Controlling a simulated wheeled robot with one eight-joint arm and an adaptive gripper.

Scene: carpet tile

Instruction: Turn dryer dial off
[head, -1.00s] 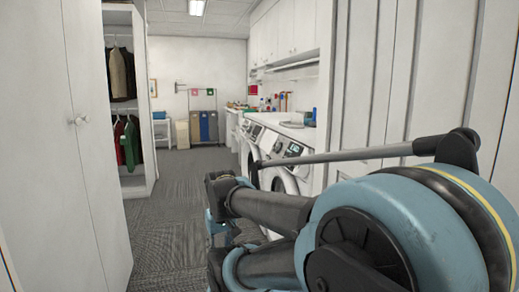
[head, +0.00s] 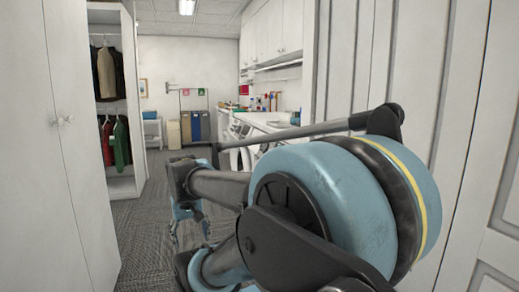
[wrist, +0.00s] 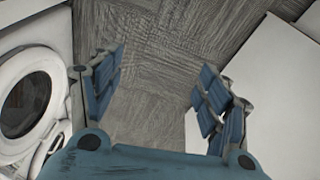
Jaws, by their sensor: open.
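White front-loading machines (head: 240,129) stand along the right side of the room in the head view, largely hidden behind my arm. I cannot tell which one is the dryer, and no dial can be made out. In the wrist view a white machine with a round dark door (wrist: 30,103) is at the left edge, beside my gripper. My gripper (wrist: 160,88) is open and empty, its blue fingers spread over grey carpet. It touches nothing that I can see.
A white cabinet (head: 65,190) stands close on the left, with an open wardrobe of clothes (head: 113,100) beyond it. Tall white panels (head: 430,60) are close on the right. Carpet (head: 140,225) is clear between them, towards sorting bins (head: 195,126) at the back.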

